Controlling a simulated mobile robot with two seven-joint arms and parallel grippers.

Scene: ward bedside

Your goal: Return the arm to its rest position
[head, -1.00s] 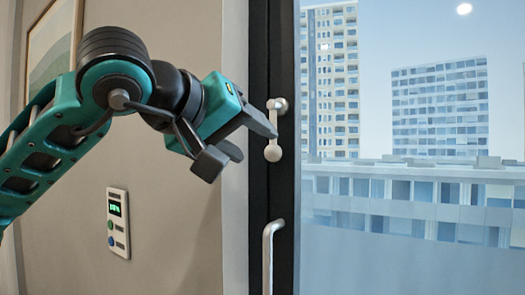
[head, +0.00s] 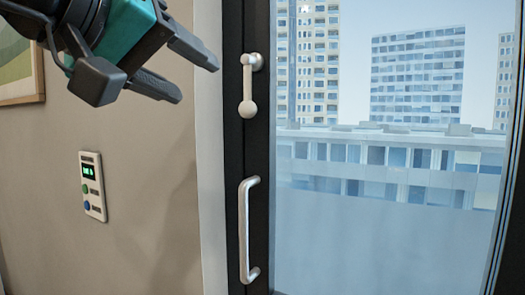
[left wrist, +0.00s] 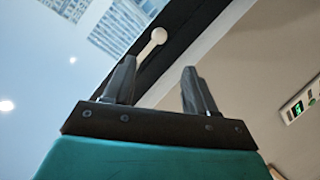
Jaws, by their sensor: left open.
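My left gripper (head: 196,72) is at the upper left of the head view, to the left of the window handle and apart from it. Its two fingers are spread with nothing between them. They also show open and empty in the left wrist view (left wrist: 157,82). Part of my left arm is cut off by the top left of the head view. My right gripper is in neither view.
A window lever handle (head: 247,88) hangs down on the dark frame (head: 256,150), with a pull bar (head: 246,230) below. A wall panel (head: 92,186) with a green display is on the left wall. A picture (head: 18,75) hangs at the far left. Buildings show through the glass.

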